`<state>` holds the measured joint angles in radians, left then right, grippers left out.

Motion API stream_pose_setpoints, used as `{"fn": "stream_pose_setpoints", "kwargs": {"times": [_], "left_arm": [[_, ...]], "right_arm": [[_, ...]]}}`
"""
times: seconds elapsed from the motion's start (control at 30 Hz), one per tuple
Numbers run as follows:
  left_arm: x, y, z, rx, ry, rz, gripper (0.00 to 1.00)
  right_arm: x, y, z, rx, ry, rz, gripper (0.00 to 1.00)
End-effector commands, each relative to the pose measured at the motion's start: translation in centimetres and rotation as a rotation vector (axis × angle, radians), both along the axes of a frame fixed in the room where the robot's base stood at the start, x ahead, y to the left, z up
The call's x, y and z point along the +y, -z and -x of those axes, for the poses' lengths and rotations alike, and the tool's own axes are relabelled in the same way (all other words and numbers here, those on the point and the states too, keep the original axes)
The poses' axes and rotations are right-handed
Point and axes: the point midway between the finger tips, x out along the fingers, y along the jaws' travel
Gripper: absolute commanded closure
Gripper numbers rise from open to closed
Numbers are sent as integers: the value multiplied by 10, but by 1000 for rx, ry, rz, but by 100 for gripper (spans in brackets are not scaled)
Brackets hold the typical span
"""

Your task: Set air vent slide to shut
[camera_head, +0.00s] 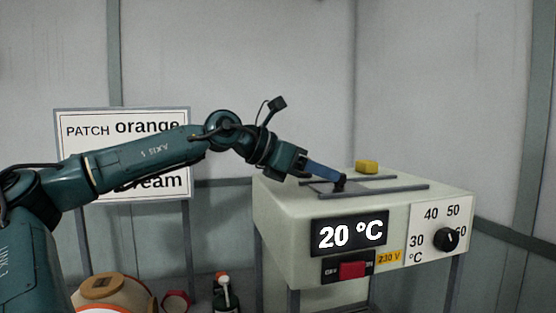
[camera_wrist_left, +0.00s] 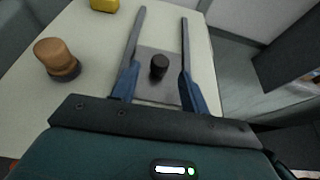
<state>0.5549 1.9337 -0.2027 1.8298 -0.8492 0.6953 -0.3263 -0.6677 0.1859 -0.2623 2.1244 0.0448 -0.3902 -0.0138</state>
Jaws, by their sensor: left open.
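The air vent slide is a grey plate (camera_wrist_left: 150,91) with a short black knob (camera_wrist_left: 158,66) on top of the pale box. Two grey rails (camera_wrist_left: 186,45) run along its sides. In the head view the black knob (camera_head: 340,183) shows at the tip of my left gripper (camera_head: 333,177). My left gripper (camera_wrist_left: 157,74) is open, with its blue fingers on either side of the knob and a gap on each side. It comes down at a tilt from the left. My right gripper is in neither view.
A yellow block (camera_head: 367,167) lies on the box top (camera_head: 285,193) behind the slide. A brown round-topped piece (camera_wrist_left: 57,60) stands left of the slide. The box front holds a 20 °C display (camera_head: 349,234), a red switch (camera_head: 352,270) and a black dial (camera_head: 446,239).

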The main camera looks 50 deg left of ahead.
Motion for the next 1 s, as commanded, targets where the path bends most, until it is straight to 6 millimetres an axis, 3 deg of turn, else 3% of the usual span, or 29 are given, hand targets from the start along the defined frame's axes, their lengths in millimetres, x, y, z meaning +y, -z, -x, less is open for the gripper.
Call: {"fn": "stream_pose_setpoints", "kwargs": {"times": [0.27,0.5,1.0], "left_arm": [[20,-19,47,-7,-4,-2,55],[33,-35,79,-3,-3,-2,55],[37,-40,87,0,-1,-2,55]], "right_arm": [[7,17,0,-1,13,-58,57],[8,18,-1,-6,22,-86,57],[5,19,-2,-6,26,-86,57]]}}
